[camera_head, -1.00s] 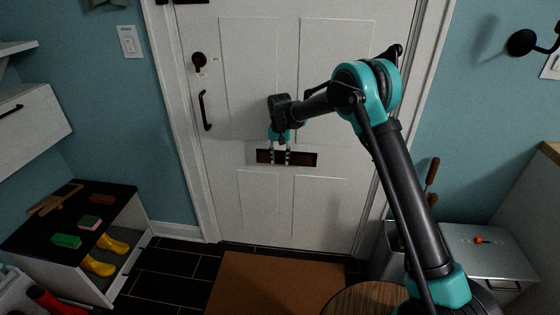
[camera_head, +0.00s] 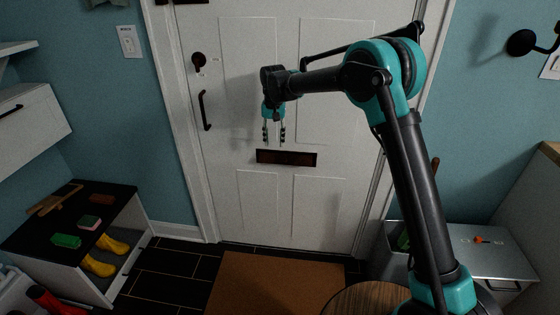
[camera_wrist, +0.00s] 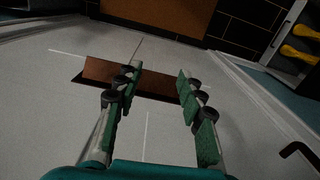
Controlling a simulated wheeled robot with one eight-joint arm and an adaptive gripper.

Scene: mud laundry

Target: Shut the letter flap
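The letter flap (camera_head: 286,158) is a wide, low brown panel with a dark edge, set in the middle of the white door (camera_head: 265,205). It also shows in the wrist view as a brown strip (camera_wrist: 158,84) with a black border, partly hidden by my fingers. I cannot tell the flap's exact angle. My gripper (camera_head: 273,141) points down just above the flap's left part, in front of the door. In the wrist view my gripper (camera_wrist: 158,82) has its two fingers apart with nothing between them.
A black door handle (camera_head: 205,110) is left of my gripper. A brown mat (camera_head: 275,285) lies below the door. A low shoe cabinet (camera_head: 115,196) stands at left, a grey metal box (camera_head: 490,255) at right. The floor before the door is otherwise clear.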

